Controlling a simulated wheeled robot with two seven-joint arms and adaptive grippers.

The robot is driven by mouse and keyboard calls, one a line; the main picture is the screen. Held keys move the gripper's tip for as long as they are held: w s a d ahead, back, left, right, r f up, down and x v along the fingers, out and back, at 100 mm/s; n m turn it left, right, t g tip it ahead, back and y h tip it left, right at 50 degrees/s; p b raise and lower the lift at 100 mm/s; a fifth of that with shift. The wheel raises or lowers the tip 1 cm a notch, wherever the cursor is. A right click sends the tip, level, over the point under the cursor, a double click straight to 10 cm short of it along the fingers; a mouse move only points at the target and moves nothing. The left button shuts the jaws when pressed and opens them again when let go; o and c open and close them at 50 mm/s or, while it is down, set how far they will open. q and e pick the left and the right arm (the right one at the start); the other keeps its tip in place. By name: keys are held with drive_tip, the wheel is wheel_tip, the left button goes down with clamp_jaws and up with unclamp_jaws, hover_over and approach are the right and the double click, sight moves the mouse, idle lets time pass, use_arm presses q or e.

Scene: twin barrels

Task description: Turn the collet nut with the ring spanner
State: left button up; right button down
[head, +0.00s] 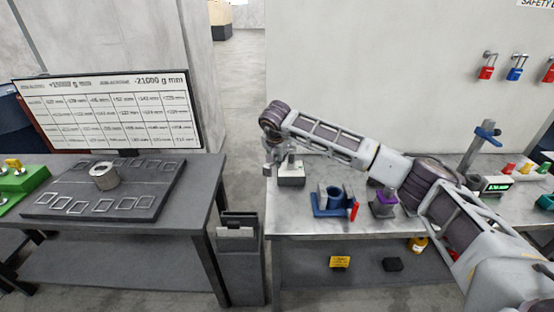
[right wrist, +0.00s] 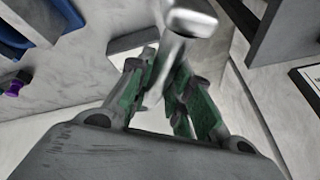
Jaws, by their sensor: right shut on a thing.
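My right gripper (right wrist: 165,90) is shut on a shiny metal tool, which I take for the ring spanner (right wrist: 190,22). Its bright rounded end sticks out past the green finger pads, blurred. In the head view my right arm reaches left across the metal bench, with its hand at the bench's left edge beside a pale block with a short post (head: 291,174). A blue fixture holding a grey cylinder (head: 333,196) stands right of that block. I cannot tell which part is the collet nut. My left gripper is not in view.
A purple-topped stand (head: 384,200) and a red-handled part (head: 353,211) are on the metal bench (head: 300,225). A dark table (head: 205,175) at left carries a tray (head: 60,200) with a metal cylinder (head: 105,177). A grey bin (head: 240,260) stands in the gap between.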

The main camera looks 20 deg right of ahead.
drive_tip(key=shift+r+p, duration=0.45)
drive_tip(key=shift+r, duration=0.65)
idle(0.3)
